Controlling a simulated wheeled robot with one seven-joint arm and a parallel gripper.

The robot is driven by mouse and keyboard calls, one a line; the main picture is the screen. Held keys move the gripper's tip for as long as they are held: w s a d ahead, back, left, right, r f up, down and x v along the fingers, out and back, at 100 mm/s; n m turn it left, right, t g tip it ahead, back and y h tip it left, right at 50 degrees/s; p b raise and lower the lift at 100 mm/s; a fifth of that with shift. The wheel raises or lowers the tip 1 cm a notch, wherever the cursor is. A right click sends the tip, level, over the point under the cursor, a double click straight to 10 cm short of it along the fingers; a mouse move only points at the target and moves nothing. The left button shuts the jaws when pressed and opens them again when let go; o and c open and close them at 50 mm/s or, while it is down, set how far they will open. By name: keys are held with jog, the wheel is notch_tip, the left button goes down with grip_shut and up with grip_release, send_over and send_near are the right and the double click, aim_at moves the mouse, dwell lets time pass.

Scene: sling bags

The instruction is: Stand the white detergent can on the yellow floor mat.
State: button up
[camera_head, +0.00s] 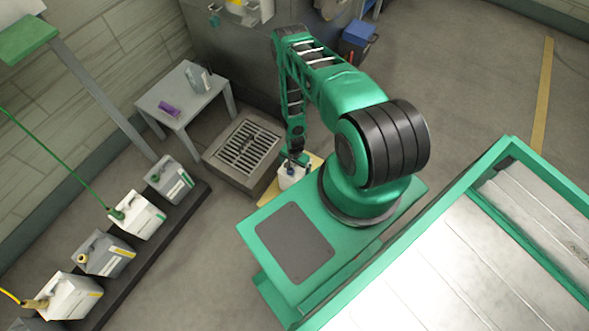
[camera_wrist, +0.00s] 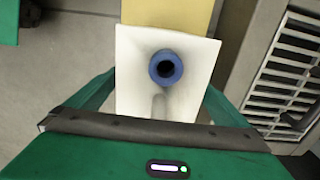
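The white detergent can (camera_head: 291,177) has a blue cap and is upright beneath my gripper (camera_head: 294,160). In the wrist view the can (camera_wrist: 135,55) is seen from above, its round blue cap (camera_wrist: 166,68) near the middle. My gripper's green fingers (camera_wrist: 160,97) meet the can on both sides, so it appears shut on it. The yellow floor mat (camera_head: 268,194) shows beside and behind the can, and at the top of the wrist view (camera_wrist: 170,12). The can overlaps the mat in both views. I cannot tell whether its base touches the mat; the base is hidden.
A small grey table (camera_head: 190,105) holds a purple item and a grey container. Several other cans (camera_head: 137,215) line a dark rack at the left. My green base is close on the right.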

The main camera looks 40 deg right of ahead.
jog(key=shift+r, duration=0.1)
notch_tip(320, 180, up, 12)
jog(key=w+d+r+n+h, duration=0.1)
jog(key=w+d+r, duration=0.2)
jog(key=r, duration=0.7)
jog(key=w+d+r+n, duration=0.1)
jog(key=w+d+r, duration=0.25)
jog(key=r, duration=0.65)
notch_tip(320, 180, up, 21)
jog(key=s+d+n, duration=0.1)
jog(key=n, duration=0.1)
jog(key=s+a+r+n, duration=0.1)
jog(key=s+a+r, duration=0.1)
jog(key=s+r, duration=0.75)
jog(key=s+a+r+n, duration=0.1)
jog(key=s+a+r, duration=0.1)
jog(key=s+r, duration=0.8)
jog(key=s+a+r+n+y, duration=0.1)
jog(key=s+a+r, duration=0.3)
jog(key=s+r, duration=0.2)
jog(key=shift+s+a+r+n, duration=0.15)
jog(key=shift+s+r+n, duration=0.15)
jog(key=shift+s+r, duration=0.15)
